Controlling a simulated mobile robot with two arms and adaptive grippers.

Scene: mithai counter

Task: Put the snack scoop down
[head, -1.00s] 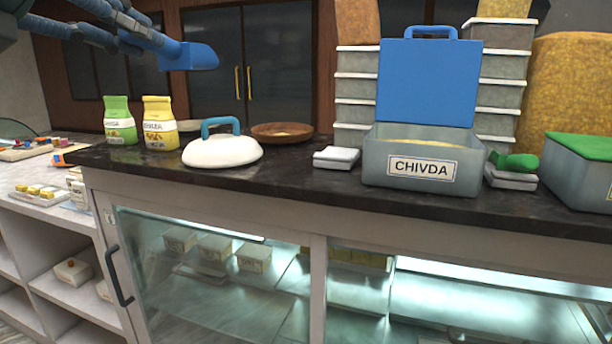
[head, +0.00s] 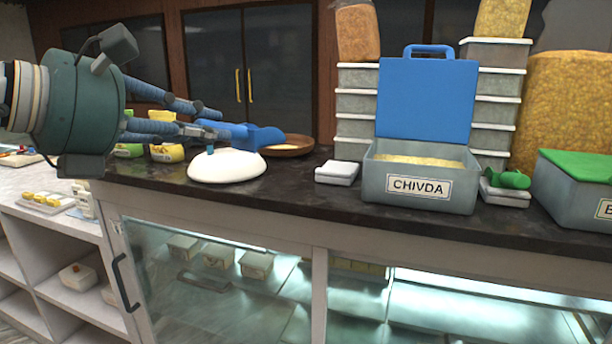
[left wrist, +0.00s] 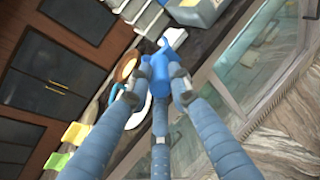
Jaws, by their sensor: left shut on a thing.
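The blue snack scoop (head: 262,137) is held by my left gripper (head: 212,128), whose fingers are closed around its handle. In the head view the scoop's open end points right. It appears over the counter, just behind the white lid (head: 227,167) and in front of the brown bowl (head: 295,143), partly covering the bowl. In the left wrist view the scoop (left wrist: 160,72) sits between the fingers (left wrist: 158,92). I cannot tell whether the scoop touches anything below it. My right gripper is not in view.
The open CHIVDA box (head: 418,210) with its blue lid raised stands right of a small white-topped box (head: 337,172). A green scoop (head: 509,179) lies farther right. Dark counter (head: 310,191) is bare in front.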

